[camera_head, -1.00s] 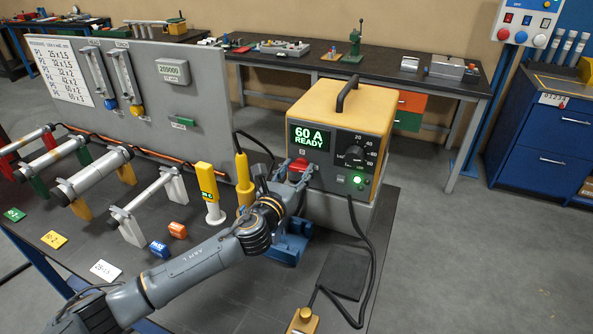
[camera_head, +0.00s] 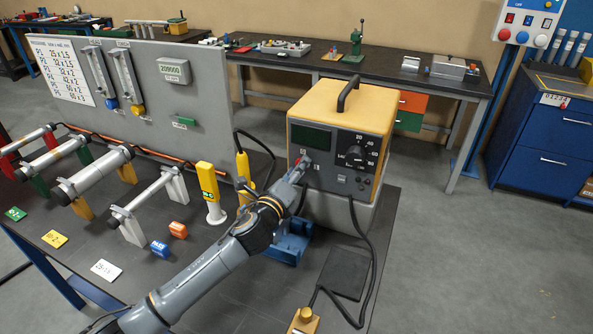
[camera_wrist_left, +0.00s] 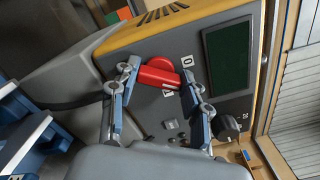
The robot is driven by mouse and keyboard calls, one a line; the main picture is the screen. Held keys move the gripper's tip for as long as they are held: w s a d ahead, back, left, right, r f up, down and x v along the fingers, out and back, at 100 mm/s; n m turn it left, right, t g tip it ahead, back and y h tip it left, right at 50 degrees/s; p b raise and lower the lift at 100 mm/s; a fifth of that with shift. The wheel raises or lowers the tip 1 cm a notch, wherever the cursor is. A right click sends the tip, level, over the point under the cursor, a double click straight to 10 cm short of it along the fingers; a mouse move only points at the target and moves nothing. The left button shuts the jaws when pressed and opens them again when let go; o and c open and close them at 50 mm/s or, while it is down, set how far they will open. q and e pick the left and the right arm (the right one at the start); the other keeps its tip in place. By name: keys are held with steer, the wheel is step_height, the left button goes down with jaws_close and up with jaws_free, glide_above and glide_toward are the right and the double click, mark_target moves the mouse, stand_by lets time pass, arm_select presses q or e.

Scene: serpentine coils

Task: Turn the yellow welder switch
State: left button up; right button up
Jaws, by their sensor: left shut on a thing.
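The welder (camera_head: 345,102) has a yellow top and a grey front, and stands at the right end of the near bench. Its display (camera_head: 309,137) is dark. My left gripper (camera_head: 301,163) reaches the front panel below the display. In the wrist view its two fingers stand on either side of the red switch bar, shut on it. My right gripper is not in view.
A black dial (camera_head: 357,156) is right of the switch. A blue fixture (camera_head: 288,246) stands below my left wrist. A yellow torch (camera_head: 243,172) and a yellow-white post (camera_head: 210,192) are left of it. A black cable hangs from the welder to the bench's front.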

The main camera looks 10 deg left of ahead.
arm_select(q)
steer(key=shift+f+n, duration=0.15)
steer(key=shift+n, duration=3.55)
steer(key=o, duration=1.2)
steer(key=shift+c, duration=0.2)
steer(key=s+a, duration=0.2)
steer(key=s, duration=0.9)
steer(key=shift+s+a, duration=0.2)
steer(key=shift+s, duration=0.15)
steer(key=shift+s+f, duration=0.1)
